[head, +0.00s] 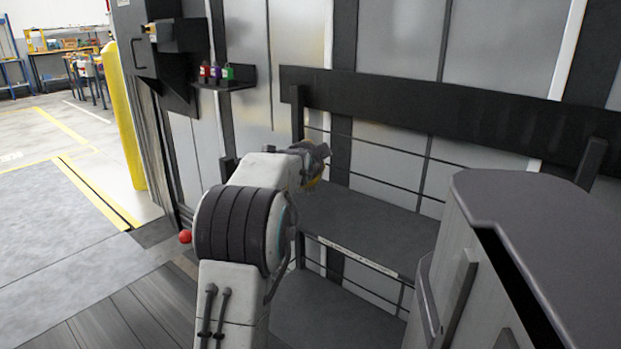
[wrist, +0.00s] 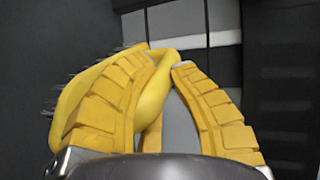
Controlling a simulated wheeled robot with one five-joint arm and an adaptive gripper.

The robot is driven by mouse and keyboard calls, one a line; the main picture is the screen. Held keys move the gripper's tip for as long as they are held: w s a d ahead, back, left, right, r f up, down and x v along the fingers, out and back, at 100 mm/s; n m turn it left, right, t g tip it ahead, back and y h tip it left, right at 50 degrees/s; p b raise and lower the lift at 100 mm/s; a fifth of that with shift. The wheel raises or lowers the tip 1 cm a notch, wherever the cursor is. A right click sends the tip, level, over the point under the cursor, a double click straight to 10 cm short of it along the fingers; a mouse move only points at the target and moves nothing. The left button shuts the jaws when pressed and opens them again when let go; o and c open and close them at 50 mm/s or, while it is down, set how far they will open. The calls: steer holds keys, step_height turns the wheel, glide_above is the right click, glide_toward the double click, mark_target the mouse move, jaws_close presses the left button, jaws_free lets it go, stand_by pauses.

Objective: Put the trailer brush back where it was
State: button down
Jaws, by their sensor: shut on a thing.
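The trailer brush (wrist: 152,98) shows in the wrist view as a yellow curved body with dark bristles sticking out at the left. My gripper (wrist: 168,64) has its two ribbed yellow fingers closed on it, and the brush lies behind and between them. In the head view my gripper (head: 318,165) is mostly hidden by my own arm, near the left end of the dark middle shelf (head: 375,215). Only a little yellow shows there. I cannot tell if the brush touches the shelf.
A dark horizontal board (head: 430,110) runs above the shelf. A small wall shelf (head: 240,85) holds red, purple and green bottles. A grey cabinet (head: 530,220) stands at the right front. A red ball (head: 185,237) and a yellow post (head: 124,120) are at the left.

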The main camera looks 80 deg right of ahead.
steer(key=shift+x, duration=0.75)
steer(key=shift+f+b, duration=1.15)
steer(key=shift+f, duration=1)
steer(key=c, duration=1.2)
jaws_free()
steer(key=shift+a+r, duration=0.1)
steer(key=p+v, duration=0.1)
steer(key=v, duration=1.1)
steer(key=shift+w, duration=0.1)
